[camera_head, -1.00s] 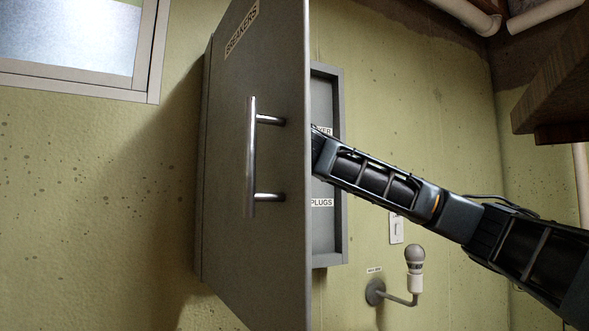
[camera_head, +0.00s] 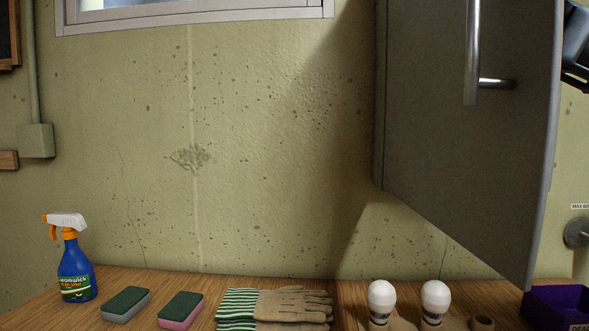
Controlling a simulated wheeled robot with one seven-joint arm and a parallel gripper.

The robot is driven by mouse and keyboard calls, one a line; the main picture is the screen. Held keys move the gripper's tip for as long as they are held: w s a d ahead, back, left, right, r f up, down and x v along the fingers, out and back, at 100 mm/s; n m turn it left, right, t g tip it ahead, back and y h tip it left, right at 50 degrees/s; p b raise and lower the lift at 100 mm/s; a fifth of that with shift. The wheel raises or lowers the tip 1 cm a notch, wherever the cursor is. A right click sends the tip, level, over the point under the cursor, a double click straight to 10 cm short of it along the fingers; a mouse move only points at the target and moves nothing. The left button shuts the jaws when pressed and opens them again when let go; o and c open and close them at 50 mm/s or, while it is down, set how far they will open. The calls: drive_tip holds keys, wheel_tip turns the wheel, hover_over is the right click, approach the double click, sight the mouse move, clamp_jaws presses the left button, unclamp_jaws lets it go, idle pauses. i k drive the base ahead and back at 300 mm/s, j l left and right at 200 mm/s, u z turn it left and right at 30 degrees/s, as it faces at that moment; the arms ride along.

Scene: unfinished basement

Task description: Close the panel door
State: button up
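The grey panel door (camera_head: 430,150) stands swung open at the right of the view, its outer face and metal bar handle (camera_head: 472,60) towards me. Its top is cut off by the frame, and the box behind it is out of view. Only a small dark piece of my arm shows at the upper right edge, beyond the door's free edge. My gripper is not in view.
A wooden worktop (camera_head: 205,285) runs below. On it are a blue spray bottle (camera_head: 76,272), two sponges, striped gloves (camera_head: 285,305), two white bulbs (camera_head: 381,298) and a purple bin (camera_head: 553,305). A window (camera_head: 190,15) is above.

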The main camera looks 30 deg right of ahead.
sight(473, 86)
drive_tip(key=k, duration=1)
